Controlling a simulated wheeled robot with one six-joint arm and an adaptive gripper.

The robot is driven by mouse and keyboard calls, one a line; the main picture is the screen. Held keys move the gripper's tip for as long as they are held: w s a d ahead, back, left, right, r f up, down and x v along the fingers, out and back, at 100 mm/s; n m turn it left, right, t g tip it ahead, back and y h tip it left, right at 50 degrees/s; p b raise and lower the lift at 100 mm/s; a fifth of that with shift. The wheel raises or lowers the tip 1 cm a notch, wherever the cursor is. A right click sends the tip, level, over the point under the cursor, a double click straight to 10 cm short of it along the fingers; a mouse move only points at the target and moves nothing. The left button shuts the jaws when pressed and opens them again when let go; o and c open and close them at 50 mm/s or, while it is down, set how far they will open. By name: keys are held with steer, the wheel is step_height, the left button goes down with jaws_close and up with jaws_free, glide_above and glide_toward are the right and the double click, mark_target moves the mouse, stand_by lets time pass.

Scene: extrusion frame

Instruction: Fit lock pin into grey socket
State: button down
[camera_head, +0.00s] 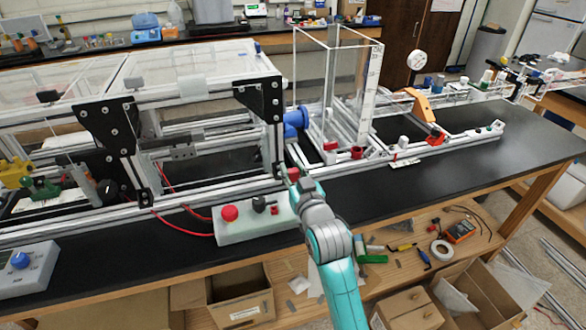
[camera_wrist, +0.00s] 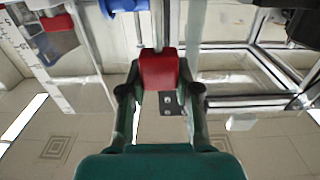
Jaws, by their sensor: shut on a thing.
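My gripper (camera_wrist: 160,92) is shut on a red block-like piece, apparently the head of the lock pin (camera_wrist: 159,68), in the wrist view. In the head view my gripper (camera_head: 288,178) is beside the front rail of the extrusion frame, and a small red part of the pin (camera_head: 294,173) shows at its tip. The pin's far end is hidden. A dark plate with holes (camera_wrist: 172,104) shows just below the red piece, between the fingers. I cannot make out the grey socket for certain, nor whether the pin touches anything.
A pale control box (camera_head: 250,223) with a red button stands just left of my gripper. Aluminium rails (camera_head: 215,189) and a black bracket (camera_head: 262,100) rise behind it. The black bench top (camera_head: 400,185) is clear to the right.

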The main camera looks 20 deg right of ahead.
steer(key=shift+f, duration=0.4)
steer(key=c, duration=0.7)
jaws_free()
steer(key=shift+c, duration=0.2)
steer(key=shift+s, duration=0.1)
steer(key=s, duration=1.1)
steer(key=shift+s, duration=0.4)
